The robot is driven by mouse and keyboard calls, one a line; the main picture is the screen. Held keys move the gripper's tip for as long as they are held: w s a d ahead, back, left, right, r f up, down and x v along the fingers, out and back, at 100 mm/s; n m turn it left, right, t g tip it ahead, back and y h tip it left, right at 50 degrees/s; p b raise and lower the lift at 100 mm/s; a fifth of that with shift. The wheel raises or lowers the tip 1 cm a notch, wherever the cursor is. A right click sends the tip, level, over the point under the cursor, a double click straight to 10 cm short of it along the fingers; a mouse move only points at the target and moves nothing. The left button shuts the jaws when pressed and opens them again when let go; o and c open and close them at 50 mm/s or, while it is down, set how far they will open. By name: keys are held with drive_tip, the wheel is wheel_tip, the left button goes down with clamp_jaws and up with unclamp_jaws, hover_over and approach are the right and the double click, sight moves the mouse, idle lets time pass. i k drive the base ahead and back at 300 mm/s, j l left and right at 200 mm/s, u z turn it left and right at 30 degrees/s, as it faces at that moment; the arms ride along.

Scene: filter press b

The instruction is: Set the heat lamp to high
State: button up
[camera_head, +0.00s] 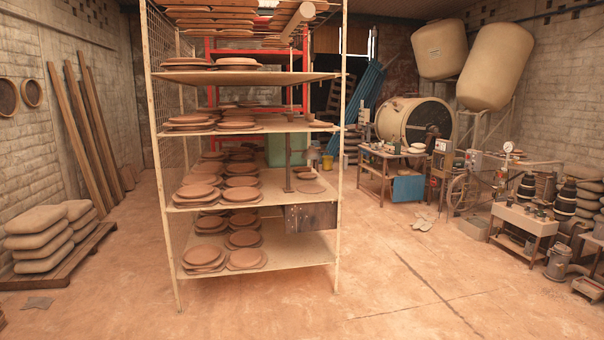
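I cannot make out a heat lamp for certain. A tall shelf rack (262,198) with pale posts stands in front of me. A thin dark upright post (288,165) stands on one of its middle shelves, near the right end. A dark brown box or panel (311,218) with small light marks sits just below that shelf. I cannot tell whether either belongs to a lamp, and no setting can be read. My gripper is not in view.
Round clay discs (203,255) lie in stacks on the shelves. Stacked sacks (42,238) rest on a pallet at the left. A workbench (391,165), a large drum (414,118) and a white sink table (523,220) stand at the right. The floor (420,290) at front right is clear.

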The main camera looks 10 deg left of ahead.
sight(311, 153)
drive_tip(key=i+j, duration=0.2)
drive_tip(key=i, duration=0.25)
drive_tip(key=i+j, duration=0.2)
drive_tip(key=i, duration=0.25)
drive_tip(key=i+j+u, duration=0.1)
drive_tip(key=i, duration=0.35)
drive_tip(key=i+j, duration=0.25)
drive_tip(key=i, duration=0.25)
